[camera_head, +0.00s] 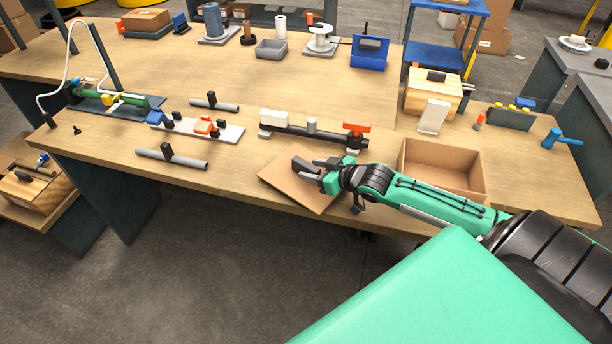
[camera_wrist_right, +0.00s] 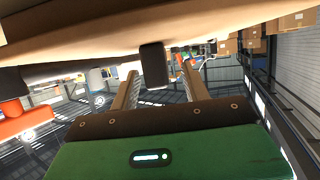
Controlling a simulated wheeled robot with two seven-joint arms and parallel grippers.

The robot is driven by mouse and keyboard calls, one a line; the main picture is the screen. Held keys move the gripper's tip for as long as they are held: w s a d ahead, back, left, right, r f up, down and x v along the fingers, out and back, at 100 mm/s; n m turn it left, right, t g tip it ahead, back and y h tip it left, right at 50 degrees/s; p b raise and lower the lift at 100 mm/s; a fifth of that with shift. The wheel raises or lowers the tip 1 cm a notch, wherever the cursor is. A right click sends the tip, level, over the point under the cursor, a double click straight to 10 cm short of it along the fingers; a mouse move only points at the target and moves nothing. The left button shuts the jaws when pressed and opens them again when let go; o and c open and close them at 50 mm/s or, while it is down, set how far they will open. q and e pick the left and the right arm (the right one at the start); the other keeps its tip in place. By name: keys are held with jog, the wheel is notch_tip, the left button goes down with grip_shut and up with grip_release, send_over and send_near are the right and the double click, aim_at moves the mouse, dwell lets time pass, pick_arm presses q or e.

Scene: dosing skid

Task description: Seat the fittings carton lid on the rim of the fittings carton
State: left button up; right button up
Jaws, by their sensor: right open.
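The fittings carton lid (camera_head: 298,196) is a flat brown panel lying at the table's front edge, set at an angle. The fittings carton (camera_head: 477,189) stands open and empty-looking to its right. My right gripper (camera_head: 303,169) is over the lid and hides part of it. In the right wrist view its two fingers are apart (camera_wrist_right: 158,82), with a dark block (camera_wrist_right: 153,62) showing between them. The block appears to stick out from a tan surface, likely the lid (camera_wrist_right: 150,28). I cannot tell whether the fingers touch it. My left gripper is not in view.
A black bar with a red handle (camera_head: 357,128) lies behind the lid. A white stand (camera_head: 433,117) and a wooden box (camera_head: 432,95) are behind the carton. Grey pipes (camera_head: 172,158) and a white plate with parts (camera_head: 200,126) lie left. My right forearm passes in front of the carton.

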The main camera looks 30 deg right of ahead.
aim_at(306, 168)
jog(key=shift+x, duration=1.7)
jog(key=shift+d+f, duration=0.1)
jog(key=shift+f, duration=0.05)
jog(key=c, duration=1)
grip_shut()
